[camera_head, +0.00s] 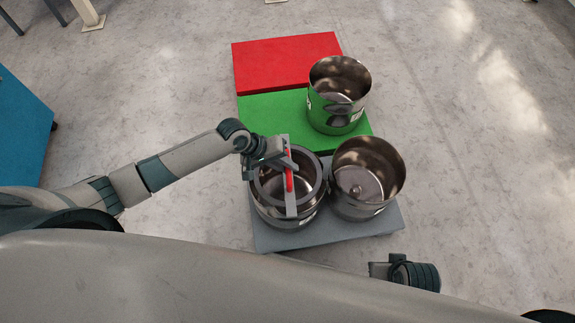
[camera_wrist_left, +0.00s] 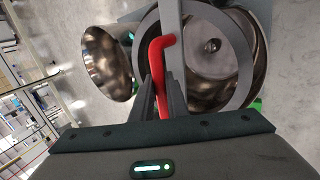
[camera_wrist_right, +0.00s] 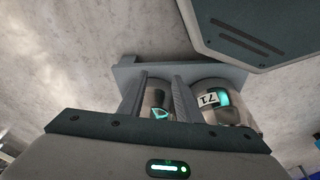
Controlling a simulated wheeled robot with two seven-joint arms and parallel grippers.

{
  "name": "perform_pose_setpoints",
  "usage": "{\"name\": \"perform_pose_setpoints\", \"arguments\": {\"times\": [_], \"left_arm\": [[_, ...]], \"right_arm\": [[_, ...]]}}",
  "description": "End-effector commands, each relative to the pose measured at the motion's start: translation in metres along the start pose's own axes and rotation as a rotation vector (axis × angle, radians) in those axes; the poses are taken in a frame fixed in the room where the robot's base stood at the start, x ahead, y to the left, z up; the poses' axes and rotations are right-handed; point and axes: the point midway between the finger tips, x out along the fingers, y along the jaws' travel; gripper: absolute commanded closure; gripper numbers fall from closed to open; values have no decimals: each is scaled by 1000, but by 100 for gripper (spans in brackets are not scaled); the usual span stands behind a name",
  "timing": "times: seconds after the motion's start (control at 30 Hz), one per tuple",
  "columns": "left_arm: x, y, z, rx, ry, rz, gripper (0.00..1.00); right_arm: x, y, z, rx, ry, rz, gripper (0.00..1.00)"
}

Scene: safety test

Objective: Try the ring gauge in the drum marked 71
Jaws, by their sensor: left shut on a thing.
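The ring gauge (camera_head: 256,191) is a flat grey ring with a crossbar and a red handle (camera_head: 289,180). It is over the mouth of the left drum (camera_head: 304,217); I cannot tell whether it is above or inside the rim. My left gripper (camera_head: 284,160) is shut on the handle, also seen in the left wrist view (camera_wrist_left: 163,75). The right drum (camera_head: 384,204) stands beside it, empty. In the right wrist view a label marked 71 (camera_wrist_right: 208,100) shows upside down on one drum, apparently the left one. My right gripper (camera_wrist_right: 163,95) is open and empty.
Both front drums stand on a grey platform (camera_head: 392,223). A third steel drum (camera_head: 326,119) stands on a green platform (camera_head: 262,119) behind them. A red platform (camera_head: 286,60) at the back is bare. A blue cabinet (camera_head: 22,130) is at the left. Floor at the right is clear.

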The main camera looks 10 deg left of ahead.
Motion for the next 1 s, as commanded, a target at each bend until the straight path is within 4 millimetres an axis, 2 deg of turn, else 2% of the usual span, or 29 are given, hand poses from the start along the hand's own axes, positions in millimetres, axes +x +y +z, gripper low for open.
{"name": "perform_pose_setpoints", "arguments": {"times": [0.17, 0.2, 0.3, 0.73, 0.87, 1.0], "left_arm": [[-1, 2, -1, 1, 1, 3, 100], [-1, 2, -1, 1, 1, 3, 84], [-1, 1, 0, 1, 1, 2, 65], [-4, -1, 0, 0, -1, -2, 65], [-15, 0, 0, 1, 0, -1, 65], [-35, 0, -1, 1, 1, -1, 65]], "right_arm": [[0, 0, 0, 0, 1, 0, 69], [0, 0, 0, 0, 1, 0, 69], [0, 0, -1, 0, 1, 0, 69], [0, 0, 0, -1, 1, -1, 69], [2, 0, -1, -1, 2, -1, 69], [10, 0, 0, -1, 2, -2, 69]]}}
